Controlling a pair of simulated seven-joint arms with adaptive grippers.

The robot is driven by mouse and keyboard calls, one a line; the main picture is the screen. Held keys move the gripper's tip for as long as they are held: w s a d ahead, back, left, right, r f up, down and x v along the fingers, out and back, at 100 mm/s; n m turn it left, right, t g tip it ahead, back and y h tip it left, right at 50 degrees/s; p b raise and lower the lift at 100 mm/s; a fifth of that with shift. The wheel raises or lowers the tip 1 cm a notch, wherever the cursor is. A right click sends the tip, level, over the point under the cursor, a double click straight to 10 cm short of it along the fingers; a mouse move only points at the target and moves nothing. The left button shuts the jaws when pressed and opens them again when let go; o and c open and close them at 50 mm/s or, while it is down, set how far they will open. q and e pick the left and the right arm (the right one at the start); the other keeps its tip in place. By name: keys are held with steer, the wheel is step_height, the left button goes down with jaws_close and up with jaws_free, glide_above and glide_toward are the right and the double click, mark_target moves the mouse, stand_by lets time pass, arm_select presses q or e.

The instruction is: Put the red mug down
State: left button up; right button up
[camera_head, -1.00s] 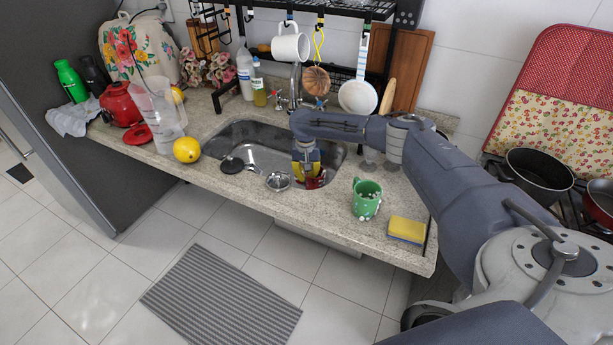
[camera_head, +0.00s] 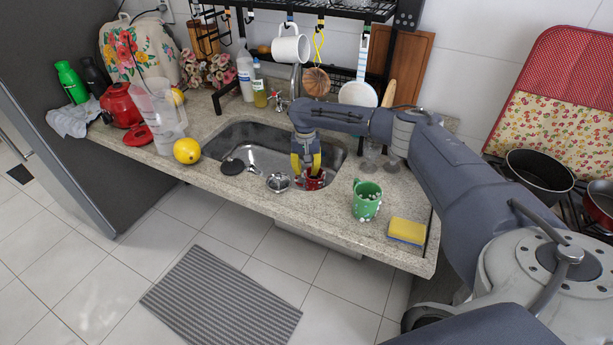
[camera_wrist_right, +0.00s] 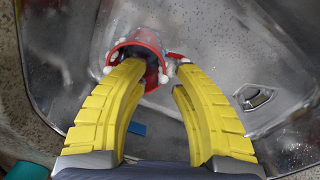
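The red mug (camera_head: 315,182) is at the front right of the sink basin (camera_head: 265,158). In the right wrist view the mug (camera_wrist_right: 151,40) shows its round mouth, with white foam-like blobs on the rim and its handle to the right. My right gripper (camera_head: 308,172) is over the mug, fingers pointing down, with a gap between them. In the wrist view the gripper (camera_wrist_right: 157,70) has its left fingertip over the mug's mouth and its right fingertip by the handle. Whether the fingers touch the mug is hard to tell. My left gripper is out of view.
A green mug (camera_head: 367,200) and a yellow sponge (camera_head: 407,231) stand on the counter to the right. A metal strainer (camera_head: 278,182) is at the sink's front edge. A white mug (camera_head: 290,46) hangs from the rack above.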

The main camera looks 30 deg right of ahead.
step_height(320, 180, up, 8)
stand_by(0.4)
steer(key=shift+w+a, duration=0.1)
